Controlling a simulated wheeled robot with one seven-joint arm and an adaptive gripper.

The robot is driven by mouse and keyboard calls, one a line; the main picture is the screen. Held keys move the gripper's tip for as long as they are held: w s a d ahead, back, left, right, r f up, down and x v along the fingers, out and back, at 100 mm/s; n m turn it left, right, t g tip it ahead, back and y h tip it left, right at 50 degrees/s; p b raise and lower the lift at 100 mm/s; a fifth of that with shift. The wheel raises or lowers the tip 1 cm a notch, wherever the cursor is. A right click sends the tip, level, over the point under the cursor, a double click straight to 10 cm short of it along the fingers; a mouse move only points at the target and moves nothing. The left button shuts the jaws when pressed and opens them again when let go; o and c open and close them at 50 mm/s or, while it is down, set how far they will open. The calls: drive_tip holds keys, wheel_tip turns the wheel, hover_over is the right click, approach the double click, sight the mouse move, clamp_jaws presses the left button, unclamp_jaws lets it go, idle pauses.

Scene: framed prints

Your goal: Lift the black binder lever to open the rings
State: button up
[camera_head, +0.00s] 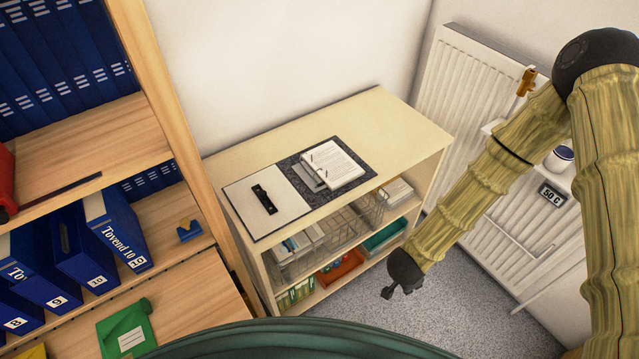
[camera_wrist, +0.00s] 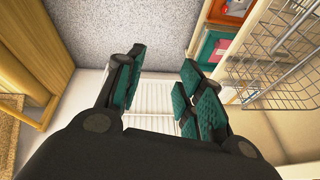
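An open binder (camera_head: 300,203) with dark edges lies flat on the low cabinet in the head view. A long black piece (camera_head: 264,199) lies on its white left side; I cannot tell for sure whether it is the lever. A stack of white paper (camera_head: 338,165) and a small metallic part (camera_head: 312,172) lie on the right side; the rings are too small to make out. My gripper (camera_head: 392,291) hangs beside the cabinet's right front, lower in the picture than the binder and apart from it. In the wrist view, my gripper (camera_wrist: 158,82) is open, with nothing between its fingers.
The cabinet (camera_head: 400,127) has clear top space right of the binder. A wire basket (camera_head: 345,232) juts from its shelf and shows in the wrist view (camera_wrist: 285,50). A radiator (camera_head: 470,85) stands right. A shelf unit with blue binders (camera_head: 118,225) stands left.

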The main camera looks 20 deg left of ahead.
drive_tip(key=w+a+r+m, duration=0.4)
drive_tip(key=w+a, duration=0.2)
drive_tip(key=m+g+y, duration=0.2)
drive_tip(key=m+g, duration=0.2)
drive_tip(key=m, duration=0.8)
approach(321, 184)
drive_tip(key=shift+w+a+f, duration=0.25)
drive_tip(key=shift+w, duration=0.05)
wheel_tip(321, 184, down, 11)
drive_tip(key=p, duration=0.2)
drive_tip(key=shift+r+p, duration=0.2)
drive_tip(key=shift+p, duration=0.2)
clamp_jaws()
